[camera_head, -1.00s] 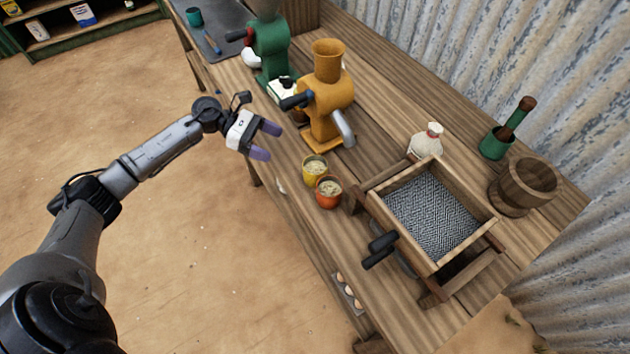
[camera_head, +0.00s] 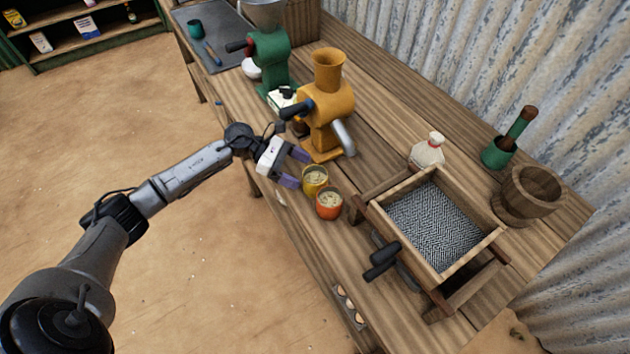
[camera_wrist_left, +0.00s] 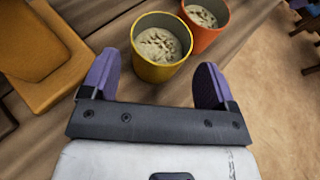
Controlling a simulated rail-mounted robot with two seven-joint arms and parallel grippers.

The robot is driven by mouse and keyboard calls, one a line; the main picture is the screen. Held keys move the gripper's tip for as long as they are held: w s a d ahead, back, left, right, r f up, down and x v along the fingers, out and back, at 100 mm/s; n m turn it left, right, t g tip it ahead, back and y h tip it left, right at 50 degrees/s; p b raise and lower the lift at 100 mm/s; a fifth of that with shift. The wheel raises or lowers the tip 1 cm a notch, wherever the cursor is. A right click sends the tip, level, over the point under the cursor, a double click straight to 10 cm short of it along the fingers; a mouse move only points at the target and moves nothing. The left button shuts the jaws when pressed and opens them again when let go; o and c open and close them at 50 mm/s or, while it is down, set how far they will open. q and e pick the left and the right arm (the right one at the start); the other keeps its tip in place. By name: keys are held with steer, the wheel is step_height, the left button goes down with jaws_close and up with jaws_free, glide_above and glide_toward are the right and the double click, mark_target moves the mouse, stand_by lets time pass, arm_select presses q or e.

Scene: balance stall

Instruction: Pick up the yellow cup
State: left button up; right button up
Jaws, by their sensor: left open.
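The yellow cup (camera_head: 315,180) stands upright on the wooden bench, filled with a pale, lumpy content. It also shows in the left wrist view (camera_wrist_left: 160,66), just ahead of the fingers and roughly centred between them. My left gripper (camera_head: 297,168) is open and empty beside the cup, its purple fingers pointing toward it. In the wrist view the left gripper's fingers (camera_wrist_left: 155,84) are spread wide, with the cup's lower part near the gap. I cannot tell whether they touch it. My right gripper is not in view.
An orange cup (camera_head: 329,204) stands right beside the yellow one. A yellow grinder (camera_head: 328,103) stands behind, close to my left gripper. A sieve box (camera_head: 369,206) on a wooden frame is to the right. A green grinder (camera_head: 271,58) is farther back.

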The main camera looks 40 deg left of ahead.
mark_target(312, 177)
arm_select(q)
steer(key=x, duration=0.4)
steer(key=shift+d+f, duration=0.1)
steer(key=shift+d, duration=0.2)
steer(key=shift+a, duration=0.1)
steer(key=c, duration=0.7)
